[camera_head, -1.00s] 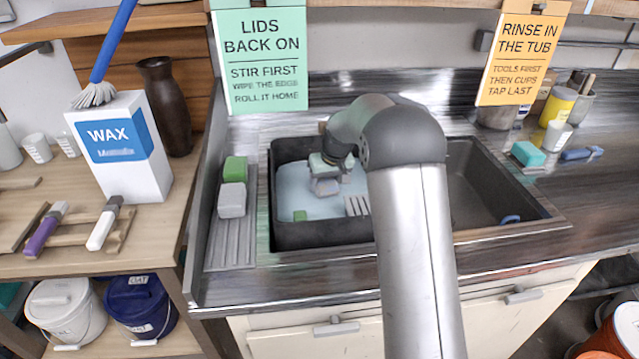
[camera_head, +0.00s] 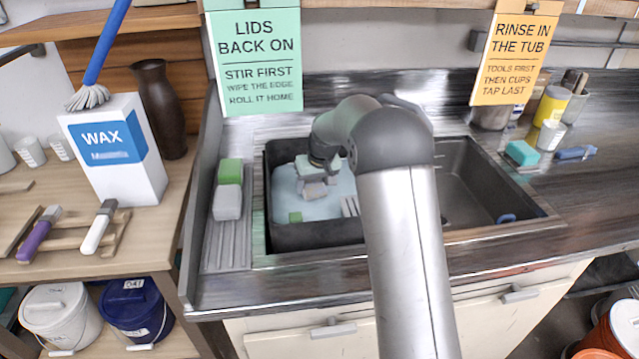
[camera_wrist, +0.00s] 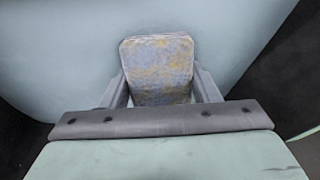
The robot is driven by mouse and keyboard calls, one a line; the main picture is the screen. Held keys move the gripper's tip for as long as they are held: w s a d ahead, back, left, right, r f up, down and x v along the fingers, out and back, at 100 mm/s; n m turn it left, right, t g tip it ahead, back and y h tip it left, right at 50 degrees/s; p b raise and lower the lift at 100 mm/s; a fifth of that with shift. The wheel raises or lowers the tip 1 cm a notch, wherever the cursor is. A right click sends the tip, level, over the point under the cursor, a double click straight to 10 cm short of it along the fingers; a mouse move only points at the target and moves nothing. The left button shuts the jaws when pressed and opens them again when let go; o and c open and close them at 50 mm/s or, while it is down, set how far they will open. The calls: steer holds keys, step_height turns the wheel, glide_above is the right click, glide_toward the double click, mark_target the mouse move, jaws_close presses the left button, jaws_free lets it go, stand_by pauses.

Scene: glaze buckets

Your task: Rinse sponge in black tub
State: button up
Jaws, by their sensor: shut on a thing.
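My gripper (camera_head: 318,180) reaches down into the black tub (camera_head: 310,236), which sits in the left part of the sink and holds pale blue water. It is shut on a block-shaped sponge (camera_wrist: 158,70), grey with yellowish and bluish mottling. In the wrist view the sponge sits between the two fingers of my gripper (camera_wrist: 163,88), with the pale water behind it. In the head view the sponge (camera_head: 314,191) looks greyish and is low over or in the water; I cannot tell how deep. My arm hides the tub's right side.
A small green block (camera_head: 295,217) and a pale ribbed thing (camera_head: 349,206) are in the tub. A green block (camera_head: 230,171) and a grey block (camera_head: 228,202) lie on the left drainboard (camera_head: 222,248). The right basin (camera_head: 462,190) is mostly empty. A teal block (camera_head: 521,153) lies right.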

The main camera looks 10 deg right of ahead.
steer(key=shift+d, duration=2.25)
steer(key=shift+a+b, duration=0.45)
steer(key=shift+a, duration=1.8)
steer(key=shift+r, duration=0.1)
steer(key=shift+r+p, duration=2.55)
steer(key=shift+r, duration=1.45)
step_height(320, 180, up, 8)
steer(key=p, duration=0.5)
steer(key=shift+f, duration=0.25)
